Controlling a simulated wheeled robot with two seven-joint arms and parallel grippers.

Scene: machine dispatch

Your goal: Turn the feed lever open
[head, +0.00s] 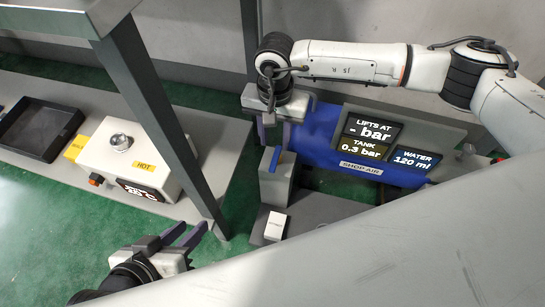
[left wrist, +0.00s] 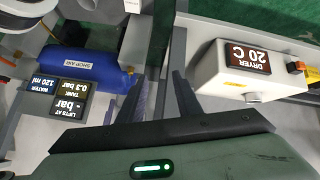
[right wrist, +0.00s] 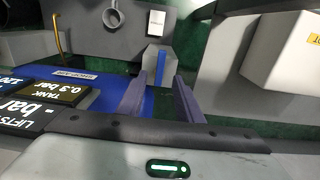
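The feed lever appears as a blue bar (head: 275,160) on the top of a grey box (head: 268,186) in the head view. It also shows in the right wrist view as a blue upright strip (right wrist: 162,68) on the grey box. My right gripper (head: 273,134) is open and empty, just behind the lever in the head view, with its fingers pointing down. In the right wrist view the lever lies beyond the fingertips, between their lines; contact is not visible. My left gripper (head: 190,232) is open and empty, low at the left near the grey post.
A blue SHOP AIR tank (head: 318,140) with display panels (head: 370,135) stands right of the lever. A grey post (head: 160,120) rises between the lever and the white dryer box (head: 137,165). A black tray (head: 40,128) lies far left.

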